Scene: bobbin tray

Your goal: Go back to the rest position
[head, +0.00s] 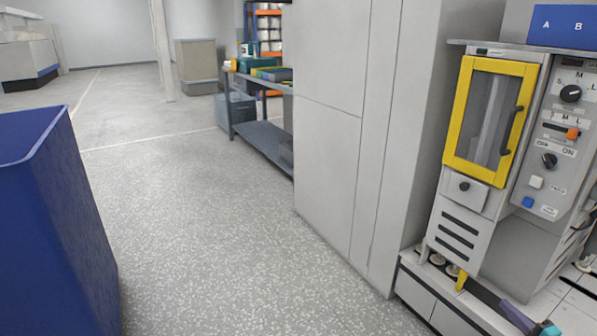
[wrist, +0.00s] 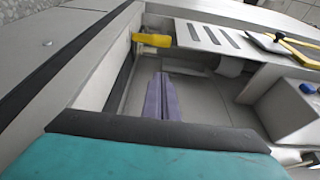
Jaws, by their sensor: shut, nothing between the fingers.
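My gripper (wrist: 161,82) shows its purple fingers in the middle of the wrist view, pressed together with nothing between them. Its teal body fills the bottom of that view behind a dark band. In the head view my gripper (head: 507,307) is at the lower right corner, low in front of the machine (head: 520,245), and partly cut off by the frame edge. A yellow tab (wrist: 152,40) lies ahead of the fingers, apart from them; it also shows in the head view (head: 461,280). No bobbin is in the fingers.
The machine has a closed yellow-framed door (head: 490,115) and a knob panel (head: 560,140). A blue box (head: 562,28) sits on top. A tall grey cabinet (head: 335,140) stands left of it. A blue bin (head: 45,220) is at far left. The floor between is clear.

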